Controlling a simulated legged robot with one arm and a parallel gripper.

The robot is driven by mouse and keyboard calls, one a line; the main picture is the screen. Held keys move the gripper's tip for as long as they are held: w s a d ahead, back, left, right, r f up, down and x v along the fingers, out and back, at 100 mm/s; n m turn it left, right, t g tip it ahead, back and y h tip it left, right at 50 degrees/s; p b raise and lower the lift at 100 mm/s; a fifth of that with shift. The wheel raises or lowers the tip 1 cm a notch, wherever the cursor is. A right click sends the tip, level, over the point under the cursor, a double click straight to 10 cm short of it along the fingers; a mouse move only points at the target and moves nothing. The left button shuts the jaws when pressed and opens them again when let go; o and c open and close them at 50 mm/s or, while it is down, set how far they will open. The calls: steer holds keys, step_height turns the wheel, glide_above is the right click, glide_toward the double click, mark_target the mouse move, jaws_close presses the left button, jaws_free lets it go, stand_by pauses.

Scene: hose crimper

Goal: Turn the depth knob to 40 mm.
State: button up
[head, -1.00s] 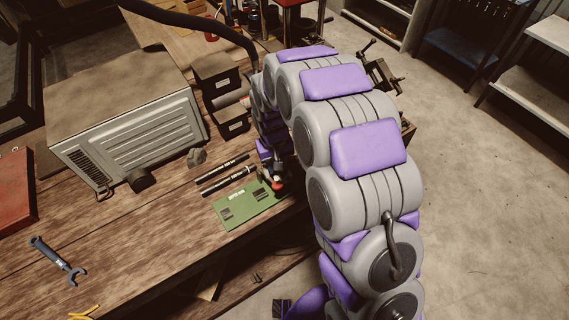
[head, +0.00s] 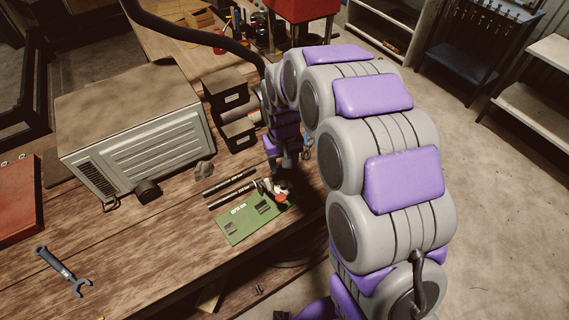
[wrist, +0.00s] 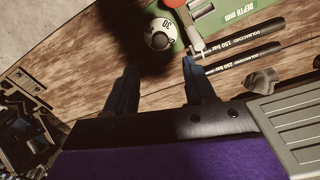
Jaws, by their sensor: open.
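The depth knob (wrist: 160,35) is a round white dial with dark numerals and a grey centre; "30" is legible near its top in the wrist view. It sits beside the green "DEPTH mm" plate (wrist: 232,16), which also shows on the bench in the head view (head: 250,217). My gripper (wrist: 158,68) has two blue fingers spread apart, with nothing between them. The knob appears just beyond the gap between the fingertips, apart from them. In the head view my gripper is partly hidden by my arm. I cannot tell which mark the knob points to.
Two black hose pieces (wrist: 236,42) lie beside the plate. A grey metal box (head: 135,125), dark bins (head: 228,92) and a blue wrench (head: 62,270) are on the bench (head: 130,245). Bare wood lies left of the plate in the head view.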

step_height(320, 180, up, 11)
steer(key=p, duration=0.3)
steer(key=shift+d+r, duration=0.15)
steer(key=shift+d, duration=0.05)
stand_by(0.9)
steer(key=shift+d, duration=0.15)
step_height(320, 180, up, 17)
steer(key=shift+s, duration=0.15)
stand_by(0.7)
steer(key=shift+r, duration=0.1)
steer(key=shift+c, duration=0.4)
